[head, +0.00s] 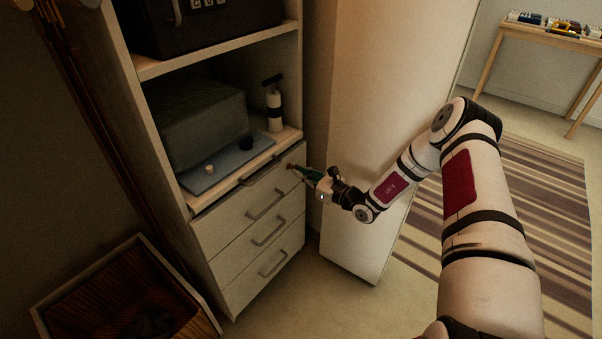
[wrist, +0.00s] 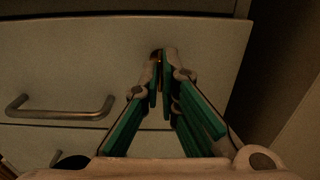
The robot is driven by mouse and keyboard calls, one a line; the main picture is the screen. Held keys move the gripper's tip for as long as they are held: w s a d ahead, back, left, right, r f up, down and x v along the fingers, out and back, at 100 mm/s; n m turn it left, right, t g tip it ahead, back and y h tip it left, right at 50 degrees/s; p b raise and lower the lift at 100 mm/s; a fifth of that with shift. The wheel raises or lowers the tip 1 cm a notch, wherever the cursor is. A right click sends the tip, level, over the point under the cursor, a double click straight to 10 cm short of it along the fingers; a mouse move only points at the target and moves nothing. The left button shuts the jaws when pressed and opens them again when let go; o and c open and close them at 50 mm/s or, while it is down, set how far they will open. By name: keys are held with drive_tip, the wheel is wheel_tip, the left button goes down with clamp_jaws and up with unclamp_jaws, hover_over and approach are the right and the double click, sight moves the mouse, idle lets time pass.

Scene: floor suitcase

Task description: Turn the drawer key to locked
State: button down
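The small brass-coloured key (wrist: 160,58) sits in the front of the top drawer (wrist: 80,60), near its right edge. In the head view this drawer (head: 228,195) looks closed, and a small reddish spot (head: 290,166) marks the lock. My gripper (wrist: 163,70) points straight at the drawer face. Its green-sided fingers are drawn nearly together, with the key between the tips. In the head view my gripper (head: 300,169) is at the lock. The fingertips hide most of the key, so its turn angle cannot be read.
The drawer's handle (wrist: 62,112) is left of my fingers. Above are a blue-grey mat (head: 228,172), a grey box (head: 200,120), a pump bottle (head: 274,108) and a dark case (head: 205,22). A wooden crate (head: 60,285) stands on the floor at left. A pale panel (head: 350,240) stands close at right.

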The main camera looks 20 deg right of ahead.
drive_tip(key=c, duration=1.8)
unclamp_jaws()
drive_tip(key=shift+c, duration=0.2)
drive_tip(key=v, duration=1.2)
